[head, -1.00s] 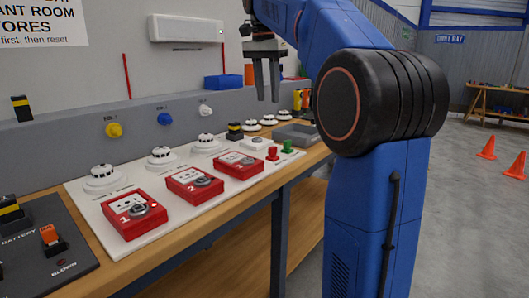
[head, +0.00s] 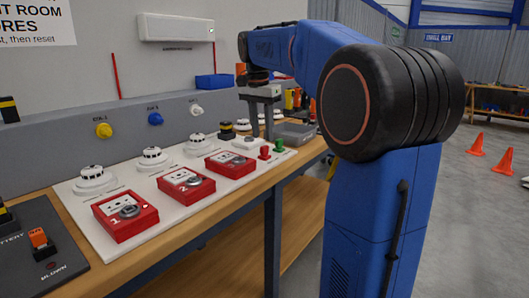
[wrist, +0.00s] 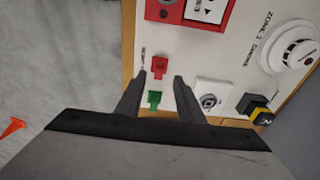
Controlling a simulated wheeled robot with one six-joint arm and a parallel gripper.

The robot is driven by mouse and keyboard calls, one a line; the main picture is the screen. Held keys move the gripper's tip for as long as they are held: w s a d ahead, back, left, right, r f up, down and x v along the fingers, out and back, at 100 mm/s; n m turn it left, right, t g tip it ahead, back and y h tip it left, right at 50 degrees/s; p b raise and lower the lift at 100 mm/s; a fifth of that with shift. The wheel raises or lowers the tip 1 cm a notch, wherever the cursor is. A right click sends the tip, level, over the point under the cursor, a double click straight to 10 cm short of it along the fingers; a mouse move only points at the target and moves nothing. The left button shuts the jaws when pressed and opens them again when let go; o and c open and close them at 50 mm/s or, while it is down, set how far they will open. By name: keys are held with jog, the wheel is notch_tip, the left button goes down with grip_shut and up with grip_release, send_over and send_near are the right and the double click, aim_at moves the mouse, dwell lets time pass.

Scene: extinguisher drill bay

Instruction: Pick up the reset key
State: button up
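A small red key-like piece (head: 265,153) stands at the right end of the white panel, beside a green one (head: 279,146). In the wrist view the lettering by the red piece (wrist: 158,65) appears to start with "RESET". My gripper (head: 260,121) is open and empty, pointing down above the panel's right end. In the wrist view its fingertips (wrist: 160,76) are spread, with the red piece just ahead between them and the green piece (wrist: 154,98) nearer. I see no contact with either piece.
A white key-switch box (wrist: 210,101) and a black-and-yellow block (wrist: 256,108) sit beside the gripper. Red call points (head: 232,164) and white detectors (head: 152,158) line the panel (head: 143,222). A grey tray (head: 293,135) lies beyond. Orange cones (head: 503,160) stand on the floor.

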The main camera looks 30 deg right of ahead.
aim_at(264, 146)
jog(key=shift+d+f, duration=0.2)
jog(key=shift+f, duration=0.9)
jog(key=shift+d+f, duration=0.15)
jog(key=shift+f, duration=0.95)
grip_shut()
